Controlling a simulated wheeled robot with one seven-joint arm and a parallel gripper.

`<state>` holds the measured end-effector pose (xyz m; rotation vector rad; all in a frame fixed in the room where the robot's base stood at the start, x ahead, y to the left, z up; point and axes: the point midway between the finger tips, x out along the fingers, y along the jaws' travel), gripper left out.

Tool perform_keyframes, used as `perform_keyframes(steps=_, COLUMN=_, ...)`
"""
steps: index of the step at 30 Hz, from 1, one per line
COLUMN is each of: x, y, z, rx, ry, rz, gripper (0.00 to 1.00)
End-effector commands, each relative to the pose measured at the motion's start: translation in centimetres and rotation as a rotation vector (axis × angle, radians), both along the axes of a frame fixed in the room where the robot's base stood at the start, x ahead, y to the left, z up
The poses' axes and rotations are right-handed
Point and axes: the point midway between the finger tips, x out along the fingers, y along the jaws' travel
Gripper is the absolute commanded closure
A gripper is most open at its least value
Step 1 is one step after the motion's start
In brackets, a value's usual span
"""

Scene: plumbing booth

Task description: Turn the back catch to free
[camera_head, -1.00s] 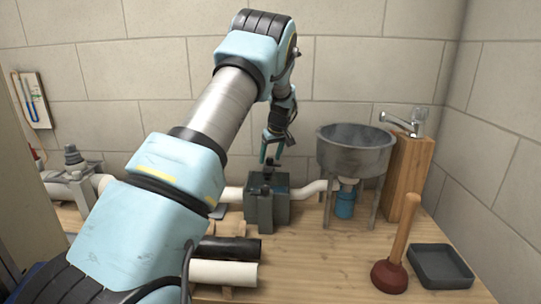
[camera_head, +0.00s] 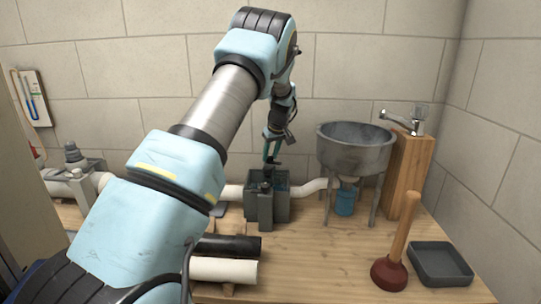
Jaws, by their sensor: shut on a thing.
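A grey box (camera_head: 281,208) stands on the bench near the wall, joined to white pipe on both sides. A small dark upright part, seemingly the back catch (camera_head: 267,174), shows at its top. My gripper (camera_head: 271,160) points down from above the box, with its fingers at this part. It is shut on it, as far as the small view shows. The catch's exact angle is too small to tell, and the fingers partly hide it.
A grey basin (camera_head: 355,150) on legs stands right of the box, beside a wooden post (camera_head: 408,175) with a tap. Black and white pipes (camera_head: 224,271) lie in front of the box.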

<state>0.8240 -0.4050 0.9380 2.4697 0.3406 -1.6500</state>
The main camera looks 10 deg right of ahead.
Motion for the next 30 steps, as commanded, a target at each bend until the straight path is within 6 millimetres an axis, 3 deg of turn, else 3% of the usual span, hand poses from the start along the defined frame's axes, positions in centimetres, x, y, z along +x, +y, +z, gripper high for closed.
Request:
perform_keyframes(steps=5, x=-0.02, y=-0.07, z=-0.15, rx=0.001, ry=0.001, rz=0.028, gripper=1.0)
perform_keyframes(steps=14, x=0.06, y=-0.18, z=-0.06, rx=0.002, ry=0.0, rz=0.259, gripper=1.0)
perform_keyframes(steps=23, x=0.05, y=-0.18, z=0.01, rx=-0.001, ry=0.001, rz=0.274, gripper=1.0)
perform_keyframes(steps=24, x=0.04, y=-0.19, z=0.01, rx=-0.001, ry=0.001, rz=0.274, gripper=0.6)
perform_keyframes(steps=30, x=0.05, y=-0.17, z=0.01, rx=-0.001, ry=0.0, rz=0.274, gripper=0.37)
